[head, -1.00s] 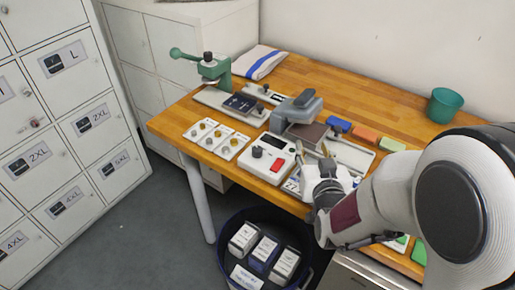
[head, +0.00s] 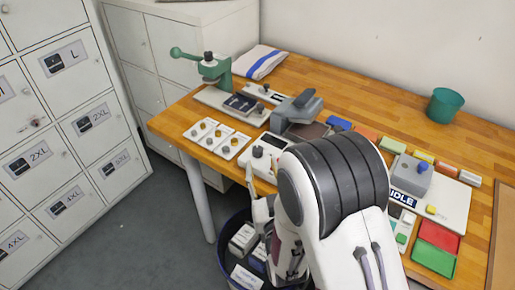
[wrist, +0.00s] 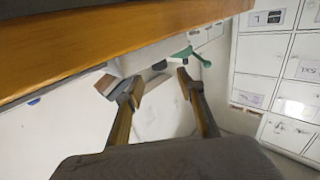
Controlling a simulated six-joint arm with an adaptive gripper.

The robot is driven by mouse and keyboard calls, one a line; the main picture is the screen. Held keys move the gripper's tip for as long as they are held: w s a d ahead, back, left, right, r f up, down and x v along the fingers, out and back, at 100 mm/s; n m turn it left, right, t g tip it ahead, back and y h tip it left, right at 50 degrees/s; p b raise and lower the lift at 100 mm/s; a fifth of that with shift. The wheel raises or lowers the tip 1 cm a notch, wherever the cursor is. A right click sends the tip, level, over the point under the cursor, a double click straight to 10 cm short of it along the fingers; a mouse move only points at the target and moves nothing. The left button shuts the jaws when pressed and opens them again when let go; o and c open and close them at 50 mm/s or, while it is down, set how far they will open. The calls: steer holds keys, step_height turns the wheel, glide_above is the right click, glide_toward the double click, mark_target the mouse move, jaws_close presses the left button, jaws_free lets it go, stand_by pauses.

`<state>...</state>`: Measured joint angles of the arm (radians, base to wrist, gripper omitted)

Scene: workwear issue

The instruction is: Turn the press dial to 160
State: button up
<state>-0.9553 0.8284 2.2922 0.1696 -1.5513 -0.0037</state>
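The white control box (head: 277,146) with a black dial (head: 257,152) sits at the table's front edge, in front of the grey press (head: 297,106). My arm hides its right part, and the dial's setting is too small to read. My gripper (head: 252,190) is in front of and below the box, off the table edge, touching nothing that I can see. In the wrist view my gripper (wrist: 160,88) has its two fingers apart with nothing between them.
The wooden table edge (wrist: 120,40) crosses the upper left of the wrist view. A green hand press (head: 212,72) and small cards with knobs (head: 217,138) stand left of the box. A dark bin (head: 228,222) is below my gripper. White lockers (head: 60,130) stand at left.

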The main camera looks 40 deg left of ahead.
mark_target(259, 153)
stand_by(0.4)
steer(key=shift+x, duration=3.9)
jaws_close()
